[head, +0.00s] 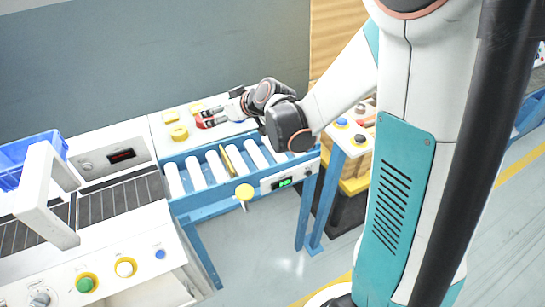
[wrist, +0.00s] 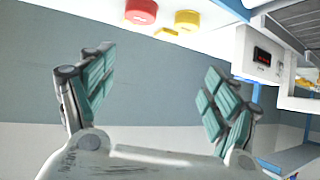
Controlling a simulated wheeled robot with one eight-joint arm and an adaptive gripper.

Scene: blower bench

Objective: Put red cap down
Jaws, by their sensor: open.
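The red cap (head: 203,123) is on the white bench top behind the roller conveyor, partly hidden by the fingers in the head view. It also shows in the wrist view (wrist: 141,11), at the top edge, beyond the fingertips and apart from them. My gripper (head: 217,116) is beside the cap in the head view. In the wrist view my gripper (wrist: 158,63) is open, with its teal-padded fingers spread wide and nothing between them. Yellow caps (head: 179,133) stand to the left of the red one, and one also shows in the wrist view (wrist: 187,19).
The blue-framed conveyor (head: 206,171) with white rollers runs in front of the bench top. A white machine with a red display (head: 121,156) and a blue crate (head: 28,158) stand to the left. A grey wall (head: 150,60) rises behind the bench.

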